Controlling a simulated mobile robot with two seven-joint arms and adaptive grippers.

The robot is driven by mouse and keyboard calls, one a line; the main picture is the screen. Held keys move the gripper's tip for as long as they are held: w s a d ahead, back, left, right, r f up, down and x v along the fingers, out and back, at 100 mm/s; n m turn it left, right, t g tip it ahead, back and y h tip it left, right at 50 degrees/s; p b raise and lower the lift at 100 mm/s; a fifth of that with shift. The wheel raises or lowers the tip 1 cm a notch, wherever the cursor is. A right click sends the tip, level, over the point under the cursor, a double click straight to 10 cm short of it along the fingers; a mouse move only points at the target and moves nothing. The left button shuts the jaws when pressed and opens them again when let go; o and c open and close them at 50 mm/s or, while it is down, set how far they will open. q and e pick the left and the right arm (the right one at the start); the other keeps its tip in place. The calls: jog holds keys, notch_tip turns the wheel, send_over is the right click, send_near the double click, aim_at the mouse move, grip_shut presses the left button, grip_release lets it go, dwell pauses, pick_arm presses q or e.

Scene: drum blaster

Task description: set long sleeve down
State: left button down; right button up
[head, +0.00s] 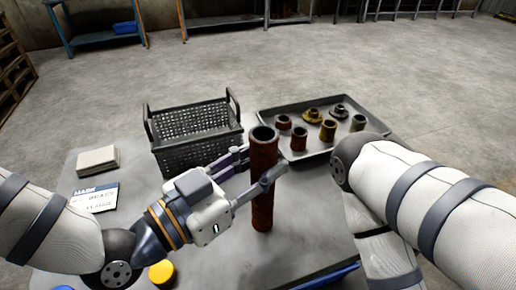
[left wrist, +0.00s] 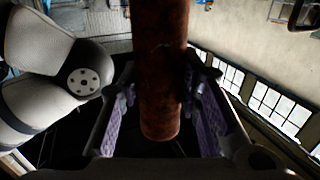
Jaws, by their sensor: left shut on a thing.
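The long sleeve is a tall, rusty red-brown tube (head: 264,160), upright in the middle of the head view with its open end up. My left gripper (head: 262,172) is shut on it about mid-height, one finger on each side. In the left wrist view the long sleeve (left wrist: 160,90) runs between the two purple-padded fingers (left wrist: 160,112). The head view does not clearly show whether its lower end touches the table (head: 200,262). My right arm comes in from the right, and its gripper is not visible.
A black perforated basket (head: 196,153) with raised handles stands behind the left gripper. A grey tray (head: 350,112) at back right holds several short sleeves and flanged parts. A pale block (head: 97,160), a label card (head: 95,198) and a yellow round thing (head: 162,272) are at left.

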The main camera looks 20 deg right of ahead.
pick_arm(q)
jog(key=shift+r, duration=0.2)
jog(key=c, duration=1.6)
grip_release()
jog(key=shift+f, duration=0.25)
jog(key=o, duration=0.4)
jog(key=shift+r, duration=0.2)
jog(key=v, duration=1.2)
jog(key=shift+s, duration=0.1)
